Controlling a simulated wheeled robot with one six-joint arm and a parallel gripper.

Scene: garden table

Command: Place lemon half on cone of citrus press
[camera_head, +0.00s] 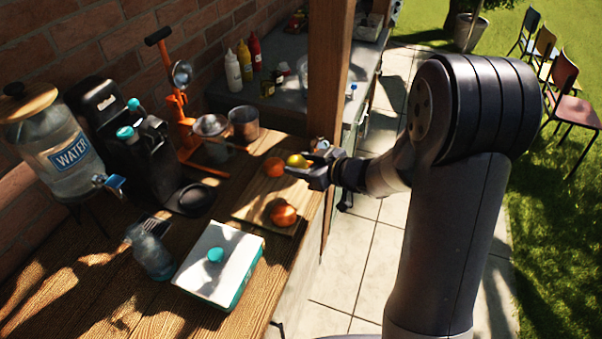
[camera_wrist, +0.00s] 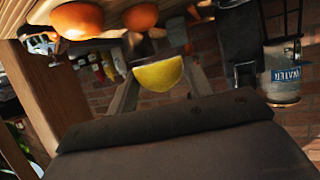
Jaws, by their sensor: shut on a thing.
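The yellow lemon half (camera_head: 296,160) is held by my gripper (camera_head: 303,168) over the far right part of the cutting board. The citrus press (camera_head: 179,110) stands left of my gripper, against the brick wall, with an orange frame and a black-ended lever raised. Its metal bowl (camera_head: 211,126) is apart from the lemon half. I cannot clearly make out the cone.
Oranges (camera_head: 283,213) rest on the cutting board (camera_head: 250,208). A metal cup (camera_head: 244,123) stands beside the press bowl. A wooden post (camera_head: 329,75) rises behind my gripper.

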